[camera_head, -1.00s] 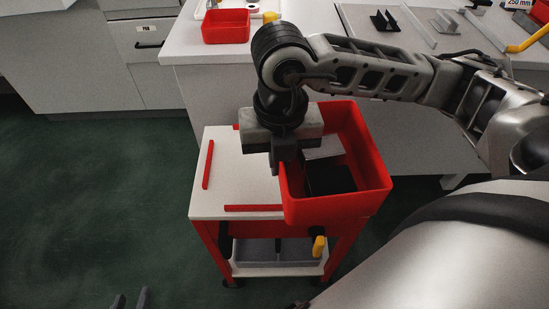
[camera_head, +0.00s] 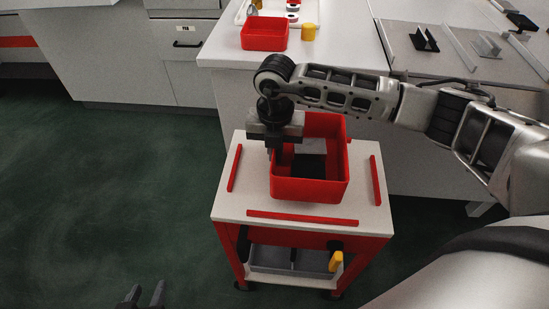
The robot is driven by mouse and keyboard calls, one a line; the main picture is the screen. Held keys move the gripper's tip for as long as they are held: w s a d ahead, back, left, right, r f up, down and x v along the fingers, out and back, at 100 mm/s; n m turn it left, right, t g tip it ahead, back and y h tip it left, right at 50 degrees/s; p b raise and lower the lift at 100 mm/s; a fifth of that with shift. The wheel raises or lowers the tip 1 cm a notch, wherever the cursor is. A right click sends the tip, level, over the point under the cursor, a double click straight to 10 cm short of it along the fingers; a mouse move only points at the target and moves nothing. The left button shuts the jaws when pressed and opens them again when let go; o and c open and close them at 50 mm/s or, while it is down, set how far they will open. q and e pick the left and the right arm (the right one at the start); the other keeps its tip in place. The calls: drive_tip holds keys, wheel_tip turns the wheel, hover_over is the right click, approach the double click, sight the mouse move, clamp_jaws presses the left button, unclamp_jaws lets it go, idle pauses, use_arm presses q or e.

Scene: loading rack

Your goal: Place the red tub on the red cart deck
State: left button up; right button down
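The red tub (camera_head: 310,190) is over the middle of the white-topped red cart deck (camera_head: 240,205), inside the red edge strips. It looks upright and level, on the deck or very close above it; I cannot tell if it touches. A dark patch and a pale patch show inside it. My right gripper (camera_head: 275,150) is at the tub's left wall, pointing down, and appears shut on that wall; its fingertips are partly hidden. My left gripper (camera_head: 146,296) is at the bottom left, over the floor, empty, with its fingers apart.
A smaller red bin (camera_head: 264,34) and a yellow cup (camera_head: 308,32) are on the white bench behind the cart. A grey tray (camera_head: 290,262) is on the cart's lower shelf, near a yellow-tipped handle (camera_head: 336,261). The green floor to the left is clear.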

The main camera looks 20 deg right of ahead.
drive_tip(key=shift+w+f, duration=0.3)
drive_tip(key=shift+f, duration=1.55)
drive_tip(key=shift+f, duration=0.1)
drive_tip(key=c, duration=1.6)
unclamp_jaws()
drive_tip(key=shift+c, duration=0.2)
drive_tip(key=shift+r, duration=0.2)
wheel_tip(320, 180, up, 12)
drive_tip(key=shift+f, duration=0.15)
